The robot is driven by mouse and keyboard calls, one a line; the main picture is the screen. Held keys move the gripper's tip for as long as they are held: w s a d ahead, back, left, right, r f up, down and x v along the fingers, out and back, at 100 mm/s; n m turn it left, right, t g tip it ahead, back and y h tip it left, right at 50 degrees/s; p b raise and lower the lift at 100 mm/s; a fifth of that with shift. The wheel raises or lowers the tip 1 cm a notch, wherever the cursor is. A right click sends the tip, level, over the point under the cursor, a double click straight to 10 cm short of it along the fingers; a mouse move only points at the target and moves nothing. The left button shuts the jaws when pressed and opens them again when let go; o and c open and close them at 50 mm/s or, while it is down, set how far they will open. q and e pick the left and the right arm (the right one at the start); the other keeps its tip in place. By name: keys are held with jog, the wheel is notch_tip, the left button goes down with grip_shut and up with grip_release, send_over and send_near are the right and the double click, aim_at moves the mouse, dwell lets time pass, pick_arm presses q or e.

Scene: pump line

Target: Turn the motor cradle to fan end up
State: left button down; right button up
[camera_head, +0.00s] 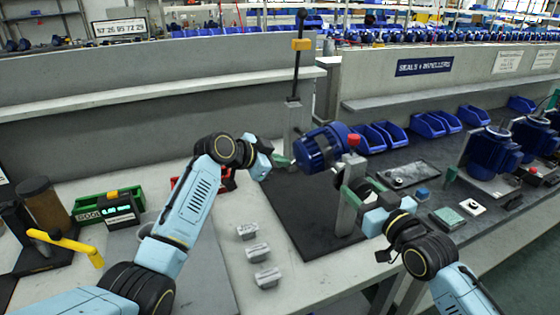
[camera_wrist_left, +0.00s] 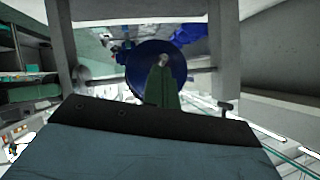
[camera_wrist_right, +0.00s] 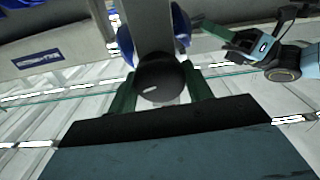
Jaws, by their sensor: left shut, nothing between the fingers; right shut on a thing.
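The motor cradle has two grey uprights, a near post (camera_head: 349,205) and a far post (camera_head: 294,120), on a dark mat. A blue motor (camera_head: 320,148) hangs between them, its long axis roughly level and slightly tilted. I cannot tell which end is the fan end. A round blue end of it faces the left wrist view (camera_wrist_left: 150,62). My left gripper (camera_head: 280,161) is shut and empty, close beside the motor's left end; contact is unclear. My right gripper (camera_head: 362,187) is shut on a dark round knob (camera_wrist_right: 161,78) at the near post, with a green finger on each side.
A red knob (camera_head: 354,140) sits near the cradle's top. A black rod with a yellow block (camera_head: 302,45) rises behind. Three small grey parts (camera_head: 257,252) lie on the bench's near side. Blue bins (camera_head: 384,136) and a dark tray (camera_head: 410,174) stand to the right.

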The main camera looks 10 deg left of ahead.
pick_arm(q)
jog(key=shift+w+f, duration=0.1)
jog(key=shift+f, duration=0.75)
pick_arm(e)
jog(key=shift+s, duration=0.1)
jog(key=o, duration=1.4)
pick_arm(q)
jog(key=shift+r, duration=0.1)
